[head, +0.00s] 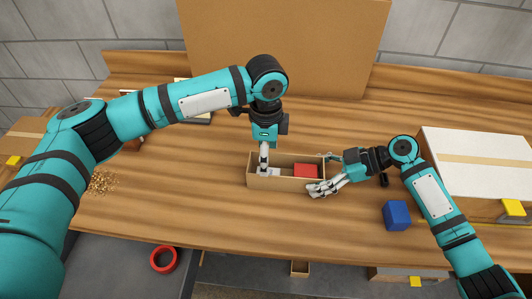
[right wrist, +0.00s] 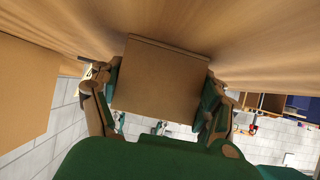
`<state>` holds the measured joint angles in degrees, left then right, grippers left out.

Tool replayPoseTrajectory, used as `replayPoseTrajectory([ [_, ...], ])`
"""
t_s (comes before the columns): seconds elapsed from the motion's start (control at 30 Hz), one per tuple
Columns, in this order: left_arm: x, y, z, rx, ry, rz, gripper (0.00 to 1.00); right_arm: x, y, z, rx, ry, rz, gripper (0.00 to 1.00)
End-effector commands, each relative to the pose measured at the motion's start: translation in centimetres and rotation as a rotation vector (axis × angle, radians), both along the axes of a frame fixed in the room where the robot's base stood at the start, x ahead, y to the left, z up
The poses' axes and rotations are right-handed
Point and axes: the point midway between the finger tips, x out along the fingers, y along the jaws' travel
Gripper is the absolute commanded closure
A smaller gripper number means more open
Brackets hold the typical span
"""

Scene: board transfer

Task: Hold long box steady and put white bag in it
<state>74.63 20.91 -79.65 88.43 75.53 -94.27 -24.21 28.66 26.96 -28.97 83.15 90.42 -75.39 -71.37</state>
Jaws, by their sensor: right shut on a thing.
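The long box (head: 285,184) is an open, light brown box on the table in the middle of the head view. My right gripper (head: 327,173) is shut on its right end; in the right wrist view, my right gripper (right wrist: 158,100) has its fingers either side of the box's brown end (right wrist: 160,75). My left gripper (head: 263,168) points down into the left part of the box. A small whitish thing, which looks like the white bag (head: 273,172), shows low in the box beside its fingertips. The fingers hide part of it, so I cannot tell whether they grip it.
A red block (head: 306,170) lies in the right part of the long box. A blue cube (head: 396,215) stands to the right on the table. A large white-topped box (head: 480,165) is at the far right. A brown panel (head: 285,45) stands at the back. A red ring (head: 164,259) lies below the table's front edge.

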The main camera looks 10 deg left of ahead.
Motion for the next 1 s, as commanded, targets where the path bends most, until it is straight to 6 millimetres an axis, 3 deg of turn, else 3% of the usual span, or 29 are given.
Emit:
replayPoseTrajectory([
  [0.17, 0.1, -0.1, 2.2, -0.003, -0.003, -0.001, 0.31, -0.1, 0.0, -0.1, -0.002, 0.002, 0.000, 0.46],
  [0.4, 0.1, -0.1, 7.4, -0.002, -0.005, 0.000, 0.31, -0.1, 0.0, -0.2, -0.002, 0.002, 0.000, 0.46],
  [0.6, 0.0, 0.0, 10.7, -0.001, -0.003, 0.001, 0.31, -0.1, 0.0, -0.2, -0.002, 0.003, 0.001, 0.46],
  [1.0, 0.0, 0.0, 11.9, 0.000, 0.000, 0.000, 0.31, -0.1, 0.0, -0.2, -0.002, 0.003, 0.001, 0.46],
])
